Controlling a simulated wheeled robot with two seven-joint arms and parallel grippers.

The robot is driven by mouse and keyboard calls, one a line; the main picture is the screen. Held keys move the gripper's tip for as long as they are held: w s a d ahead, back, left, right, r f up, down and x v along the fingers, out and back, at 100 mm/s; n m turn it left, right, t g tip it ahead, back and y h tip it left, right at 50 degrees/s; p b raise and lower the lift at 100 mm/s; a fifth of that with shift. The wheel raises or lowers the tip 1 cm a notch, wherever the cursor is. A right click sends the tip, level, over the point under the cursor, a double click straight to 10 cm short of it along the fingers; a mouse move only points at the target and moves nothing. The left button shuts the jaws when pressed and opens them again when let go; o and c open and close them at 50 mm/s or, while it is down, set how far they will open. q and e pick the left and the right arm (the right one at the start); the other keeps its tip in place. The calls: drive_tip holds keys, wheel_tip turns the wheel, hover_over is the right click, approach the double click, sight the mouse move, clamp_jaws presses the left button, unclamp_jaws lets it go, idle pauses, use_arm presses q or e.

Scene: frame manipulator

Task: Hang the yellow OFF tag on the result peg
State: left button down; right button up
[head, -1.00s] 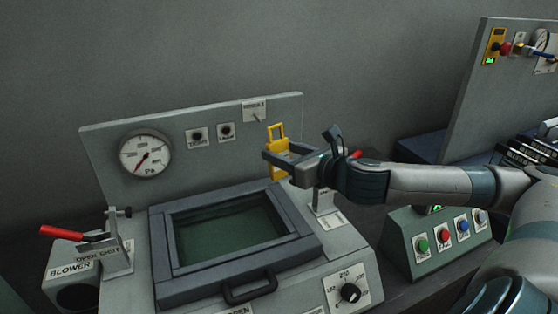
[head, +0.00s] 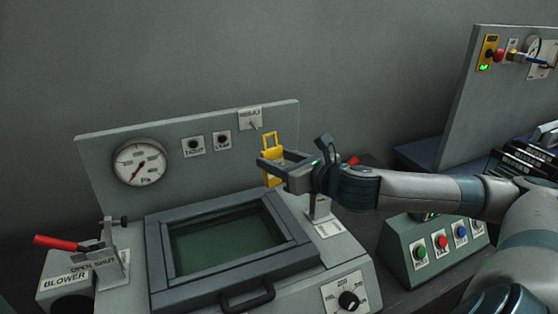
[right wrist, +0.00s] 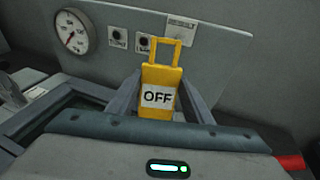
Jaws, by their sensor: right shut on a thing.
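The yellow OFF tag (head: 269,147) is upright, with an open rectangular loop at its top. It also shows in the right wrist view (right wrist: 159,92), its OFF label facing the camera. My right gripper (head: 271,165) is shut on the tag's body and holds it in front of the grey back panel. The RESULT label plate (head: 250,118) is on the panel's upper right, above and left of the tag in the head view. It shows in the right wrist view (right wrist: 183,28) partly behind the loop. The peg itself is too small to make out clearly. My left gripper is not in view.
A round gauge (head: 139,164) and two small fittings labelled TIGHT and LEAK (head: 208,144) are on the panel. Below is a framed window with a handle (head: 247,298). A red-handled clamp (head: 58,243) stands at left. A button box (head: 438,245) is at right.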

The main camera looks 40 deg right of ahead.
drive_tip(key=w+d+f+p, duration=0.1)
drive_tip(key=w+d+p, duration=0.1)
drive_tip(key=w, duration=0.9)
drive_tip(key=shift+d+f, duration=0.3)
idle(1.1)
idle(0.7)
drive_tip(key=o, duration=1.1)
drive_tip(key=shift+s, duration=0.1)
